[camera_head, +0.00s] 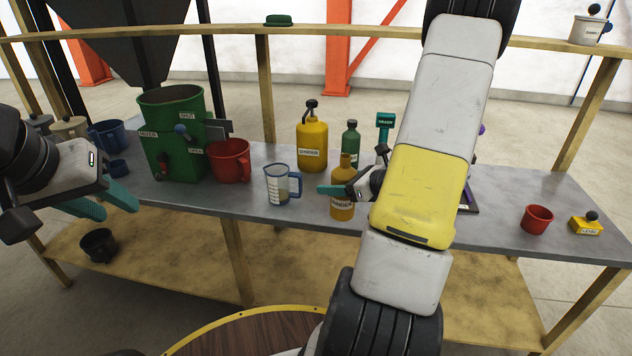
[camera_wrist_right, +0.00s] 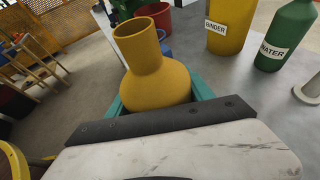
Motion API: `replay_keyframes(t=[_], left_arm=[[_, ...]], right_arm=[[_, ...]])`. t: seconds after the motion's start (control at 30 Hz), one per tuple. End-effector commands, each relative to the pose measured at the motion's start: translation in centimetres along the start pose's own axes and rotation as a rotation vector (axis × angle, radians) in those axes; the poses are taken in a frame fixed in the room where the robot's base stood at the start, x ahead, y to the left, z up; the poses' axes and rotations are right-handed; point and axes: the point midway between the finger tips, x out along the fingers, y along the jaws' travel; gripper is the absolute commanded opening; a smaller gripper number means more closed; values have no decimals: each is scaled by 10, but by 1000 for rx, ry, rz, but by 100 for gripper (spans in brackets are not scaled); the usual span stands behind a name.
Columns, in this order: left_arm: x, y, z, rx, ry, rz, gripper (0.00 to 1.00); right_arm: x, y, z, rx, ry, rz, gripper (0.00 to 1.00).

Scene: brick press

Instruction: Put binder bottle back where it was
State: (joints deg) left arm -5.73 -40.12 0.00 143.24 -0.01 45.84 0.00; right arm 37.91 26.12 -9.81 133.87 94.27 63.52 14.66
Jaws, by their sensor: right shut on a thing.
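The yellow binder bottle (camera_head: 342,204) is upright at the front of the grey table, its label partly covered by my right gripper (camera_head: 345,190). In the right wrist view the yellow bottle (camera_wrist_right: 150,72) stands between the teal fingers of my right gripper (camera_wrist_right: 155,98), which is shut on it. I cannot tell whether its base touches the table. A larger yellow binder container (camera_head: 312,140) with a dark top stands behind it. My left gripper (camera_head: 103,203) is at the far left, its teal fingers apart and empty, in front of the table edge.
A clear measuring jug (camera_head: 278,186) stands left of the bottle, with a red mug (camera_head: 231,160) and green machine (camera_head: 172,135) further left. A green water bottle (camera_head: 350,142) stands behind. A red cup (camera_head: 537,219) is at right. My right arm hides the table's middle right.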

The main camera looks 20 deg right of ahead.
Motion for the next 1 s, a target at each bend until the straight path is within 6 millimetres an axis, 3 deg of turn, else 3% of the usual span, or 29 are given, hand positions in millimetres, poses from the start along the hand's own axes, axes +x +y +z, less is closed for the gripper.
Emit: replay_keyframes(t=[0.2, 0.4, 0.73, 1.0], left_arm=[[0, 0, 0, 0, 0, 0, 36], [0, 0, 0, 0, 0, 0, 36], [0, 0, 0, 0, 0, 0, 36], [0, 0, 0, 0, 0, 0, 36]], right_arm=[[25, -42, 6, -5, -1, 1, 0], [39, -66, 9, -3, -2, 1, 0], [47, -79, 11, -2, -2, 1, 0], [57, -78, -16, 1, 0, 1, 0]])
